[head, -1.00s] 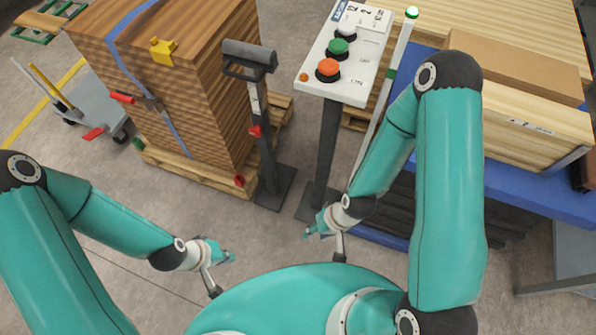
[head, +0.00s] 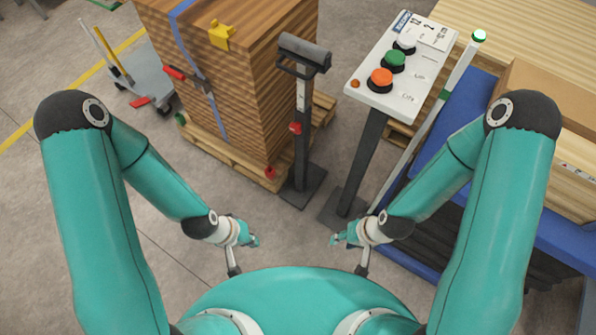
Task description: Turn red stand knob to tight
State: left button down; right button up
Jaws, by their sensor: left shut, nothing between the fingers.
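The red stand knob (head: 295,127) sits on the post of a dark stand (head: 301,100) with a black bar-shaped head, upright in the middle of the head view. The knob is small, and I cannot tell how far it is turned. My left gripper (head: 253,240) is shut and empty, low in front of my body and well short of the stand. My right gripper (head: 337,239) is at a similar height to its right, also apart from the stand. Its fingers are too small to tell whether they are open.
A strapped wood stack (head: 235,90) on a pallet stands left of the stand. A button panel (head: 400,65) on a post stands to its right. A blue-framed table (head: 570,233) is at far right, a grey cart (head: 140,80) at far left. Floor in front of the stand is clear.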

aim_at(296, 128)
jog(key=u, duration=1.8)
jog(key=i, duration=0.1)
jog(key=z, duration=3.2)
jog(key=k, duration=1)
jog(key=u, duration=3.4)
jog(key=k, duration=0.1)
jog(key=z, duration=1.85)
jog(key=i, duration=0.5)
jog(key=z, duration=0.1)
